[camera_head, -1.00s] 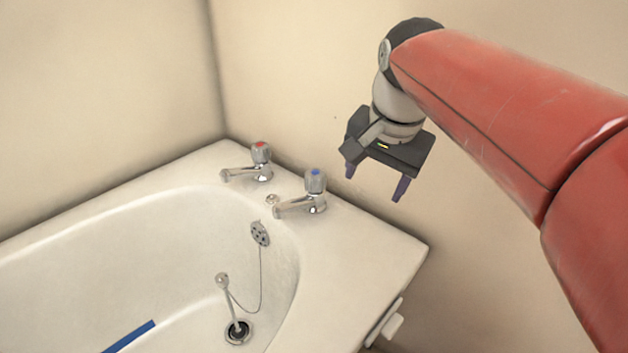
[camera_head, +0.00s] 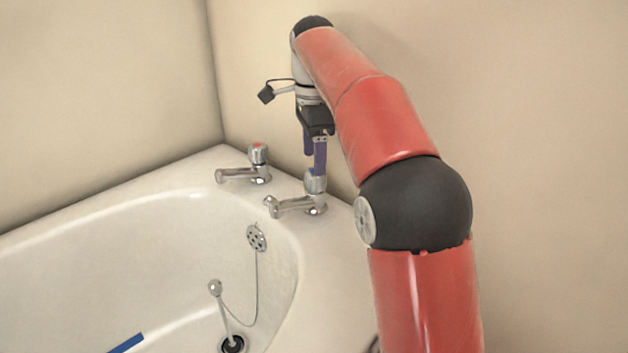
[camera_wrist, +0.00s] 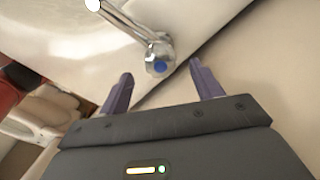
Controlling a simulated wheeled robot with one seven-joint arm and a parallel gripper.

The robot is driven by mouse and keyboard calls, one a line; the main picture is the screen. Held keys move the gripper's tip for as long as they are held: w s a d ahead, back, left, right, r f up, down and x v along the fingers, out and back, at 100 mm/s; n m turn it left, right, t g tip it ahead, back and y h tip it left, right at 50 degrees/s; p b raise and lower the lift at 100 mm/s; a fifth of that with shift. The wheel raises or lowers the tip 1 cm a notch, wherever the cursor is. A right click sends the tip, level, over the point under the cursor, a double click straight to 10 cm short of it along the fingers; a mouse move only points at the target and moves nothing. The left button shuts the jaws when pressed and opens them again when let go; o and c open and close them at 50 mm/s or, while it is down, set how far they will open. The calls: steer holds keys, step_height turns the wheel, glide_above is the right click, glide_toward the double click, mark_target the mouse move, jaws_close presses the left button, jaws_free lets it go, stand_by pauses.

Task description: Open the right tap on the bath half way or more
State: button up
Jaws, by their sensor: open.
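The right tap (camera_head: 314,196) is chrome and stands on the bath's corner rim, its spout pointing left over the basin. In the wrist view its blue-marked knob (camera_wrist: 158,66) lies ahead of the fingertips, roughly between their lines. My gripper (camera_head: 315,168) points down at the tap head, and one finger hides part of the knob in the head view. In the wrist view my gripper (camera_wrist: 160,72) is open, with nothing between its fingers. Whether a finger touches the knob I cannot tell. The left tap (camera_head: 256,166), red-marked, stands apart to the left.
The beige wall (camera_head: 540,120) rises close behind the taps. My arm hides the bath's right corner.

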mark_target(315, 179)
step_height(315, 179, down, 5)
steer(key=shift+f+b, duration=0.15)
steer(key=shift+b, duration=0.75)
steer(key=c, duration=1)
